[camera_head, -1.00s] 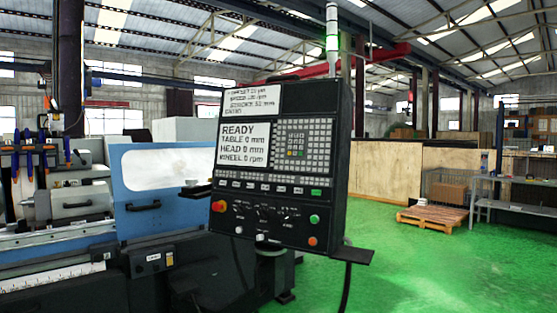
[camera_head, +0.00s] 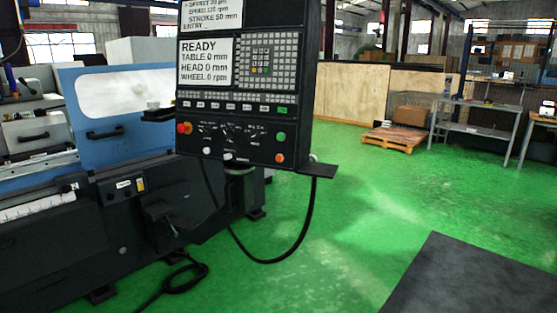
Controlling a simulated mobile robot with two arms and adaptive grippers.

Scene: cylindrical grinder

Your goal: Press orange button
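The control panel (camera_head: 243,100) stands in the upper middle, upright and facing me, with a screen reading READY. A small round orange button (camera_head: 279,158) sits at the panel's lower right corner. A green button (camera_head: 281,137) is right above it. A larger red-orange knob (camera_head: 184,128) sits at the panel's left edge. White knobs are along the bottom row. Neither of my grippers is in view.
The blue and grey grinder (camera_head: 125,110) fills the left. A small dark shelf (camera_head: 317,170) juts from the panel's lower right, with a cable looping below. A dark flat surface (camera_head: 465,280) is at lower right. Green floor (camera_head: 350,220) between them is clear.

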